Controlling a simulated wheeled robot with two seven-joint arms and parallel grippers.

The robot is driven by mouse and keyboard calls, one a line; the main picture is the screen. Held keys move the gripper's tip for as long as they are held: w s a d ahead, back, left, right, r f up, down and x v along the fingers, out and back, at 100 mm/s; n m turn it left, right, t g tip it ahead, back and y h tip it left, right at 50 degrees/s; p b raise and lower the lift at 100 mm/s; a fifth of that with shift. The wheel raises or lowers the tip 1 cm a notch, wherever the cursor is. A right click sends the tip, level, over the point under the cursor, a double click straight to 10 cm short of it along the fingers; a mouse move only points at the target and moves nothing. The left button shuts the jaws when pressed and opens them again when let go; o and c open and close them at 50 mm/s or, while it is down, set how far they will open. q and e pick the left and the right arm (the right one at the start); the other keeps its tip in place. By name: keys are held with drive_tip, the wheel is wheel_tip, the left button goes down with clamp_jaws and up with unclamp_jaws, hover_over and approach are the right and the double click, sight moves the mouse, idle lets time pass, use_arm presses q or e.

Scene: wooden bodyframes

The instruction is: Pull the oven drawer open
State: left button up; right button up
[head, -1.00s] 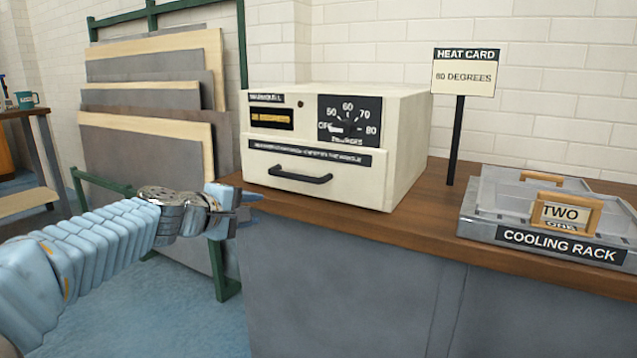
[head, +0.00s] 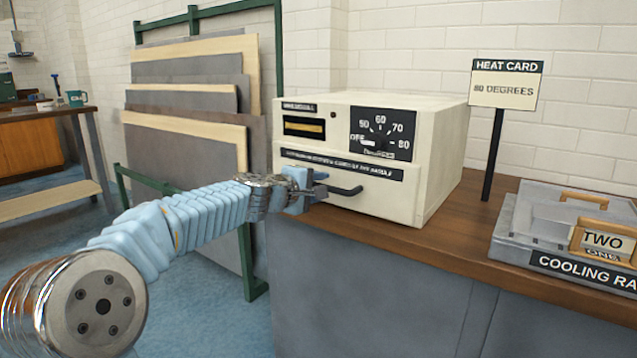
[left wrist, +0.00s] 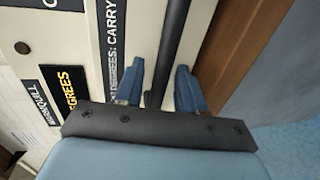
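The cream oven (head: 445,150) stands on the wooden counter, with a dial panel above its drawer. The oven drawer (head: 395,202) looks closed, its front flush with the body. Its black bar handle (head: 347,191) shows in the head view, the left end partly hidden by my gripper. My left gripper (head: 316,186) is at the handle's left part. In the left wrist view the handle (left wrist: 172,50) runs between the two blue fingers of my left gripper (left wrist: 160,82), which are apart with gaps beside the bar. My right gripper is in neither view.
The wooden counter (head: 462,232) carries a heat card sign (head: 505,88) reading 80 degrees and a grey cooling rack (head: 515,222) to the right. A rack of panels (head: 190,135) stands left of the oven. The floor before the counter is clear.

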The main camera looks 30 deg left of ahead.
use_arm(q)
drive_tip(key=shift+w, duration=0.15)
clamp_jaws()
drive_tip(key=shift+f, duration=0.1)
